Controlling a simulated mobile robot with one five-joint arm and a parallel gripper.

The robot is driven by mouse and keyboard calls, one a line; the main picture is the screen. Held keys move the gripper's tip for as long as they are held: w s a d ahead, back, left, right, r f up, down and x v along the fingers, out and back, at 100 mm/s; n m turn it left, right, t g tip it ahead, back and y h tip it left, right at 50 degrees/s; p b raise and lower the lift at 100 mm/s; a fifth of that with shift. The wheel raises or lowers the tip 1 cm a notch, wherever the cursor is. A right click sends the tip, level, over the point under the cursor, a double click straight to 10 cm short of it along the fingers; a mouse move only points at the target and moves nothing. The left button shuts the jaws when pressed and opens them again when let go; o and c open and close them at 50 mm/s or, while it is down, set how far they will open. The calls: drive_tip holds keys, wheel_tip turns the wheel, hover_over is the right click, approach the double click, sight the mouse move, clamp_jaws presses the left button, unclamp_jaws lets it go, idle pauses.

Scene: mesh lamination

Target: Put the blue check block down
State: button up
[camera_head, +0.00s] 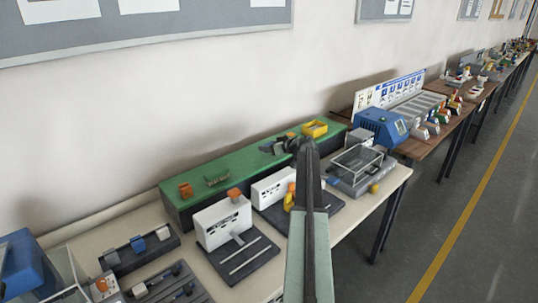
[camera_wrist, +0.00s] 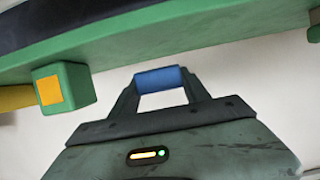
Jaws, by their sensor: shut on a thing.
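The blue check block (camera_wrist: 160,77) is between the two dark fingers of my gripper in the wrist view. My gripper is shut on it, and the block spans the gap between the fingertips. In the head view my gripper (camera_head: 268,147) is small and dark, over the far right part of the long green-topped riser (camera_head: 240,162). I cannot make out the block there. In the wrist view a green surface (camera_wrist: 200,45) crosses the top, beyond the block. I cannot tell whether the block touches it.
A green block with an orange-yellow face (camera_wrist: 65,88) is left of my gripper in the wrist view. In the head view a yellow tray (camera_head: 314,128) is close to the right of my gripper. White-fronted machines (camera_head: 222,222) stand in front of the riser. An orange block (camera_head: 185,190) is at its left end.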

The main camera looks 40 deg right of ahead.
sight(269, 157)
drive_tip(key=f+b, duration=0.4)
drive_tip(key=shift+w+d, duration=0.2)
drive_tip(key=shift+r, duration=0.2)
drive_tip(key=shift+f, duration=0.2)
drive_tip(key=o, duration=1.6)
drive_tip(key=shift+c, duration=0.2)
drive_tip(key=shift+r, duration=0.15)
